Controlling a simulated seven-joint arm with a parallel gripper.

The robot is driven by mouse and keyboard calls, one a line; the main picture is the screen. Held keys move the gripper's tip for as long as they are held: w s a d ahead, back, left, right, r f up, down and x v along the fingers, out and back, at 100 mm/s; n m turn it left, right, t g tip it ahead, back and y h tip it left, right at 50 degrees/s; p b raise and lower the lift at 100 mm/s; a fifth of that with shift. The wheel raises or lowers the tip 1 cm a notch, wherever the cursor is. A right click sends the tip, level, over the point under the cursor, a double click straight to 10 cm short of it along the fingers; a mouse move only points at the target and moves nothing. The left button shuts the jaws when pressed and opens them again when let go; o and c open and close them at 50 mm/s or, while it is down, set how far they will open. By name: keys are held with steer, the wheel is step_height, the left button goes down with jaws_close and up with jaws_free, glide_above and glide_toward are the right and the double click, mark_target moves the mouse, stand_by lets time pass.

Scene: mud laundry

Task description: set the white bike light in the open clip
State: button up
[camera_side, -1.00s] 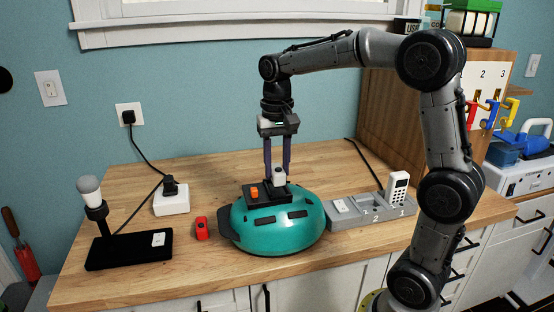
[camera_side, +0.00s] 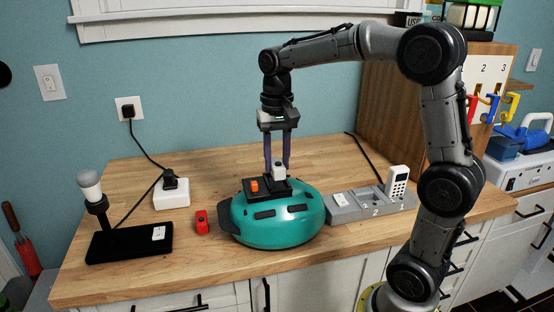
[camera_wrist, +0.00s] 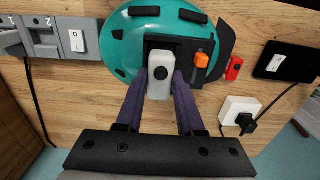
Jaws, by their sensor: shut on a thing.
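The white bike light (camera_side: 279,173) is upright between the fingers of my gripper (camera_side: 278,165), which is shut on it. In the wrist view the light (camera_wrist: 160,88) shows a dark round spot, with a purple finger of my gripper (camera_wrist: 160,92) on each side. The light is at the black mount (camera_side: 268,198) on top of the teal helmet (camera_side: 275,228), beside an orange block (camera_side: 254,185) on the same mount. The light covers the clip under it, so I cannot tell whether it is seated or just above.
A red light (camera_side: 201,221) lies left of the helmet. A grey tray (camera_side: 345,210) with numbered bays and a white remote (camera_side: 397,181) is on the right. A lamp (camera_side: 90,186) on a black base and a white plug box (camera_side: 172,194) stand left.

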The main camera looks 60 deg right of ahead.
steer(key=shift+f, duration=1.15)
stand_by(3.4)
steer(key=o, duration=1.1)
steer(key=c, duration=0.4)
steer(key=shift+o, duration=0.2)
steer(key=shift+r, duration=0.1)
steer(key=shift+r, duration=3.9)
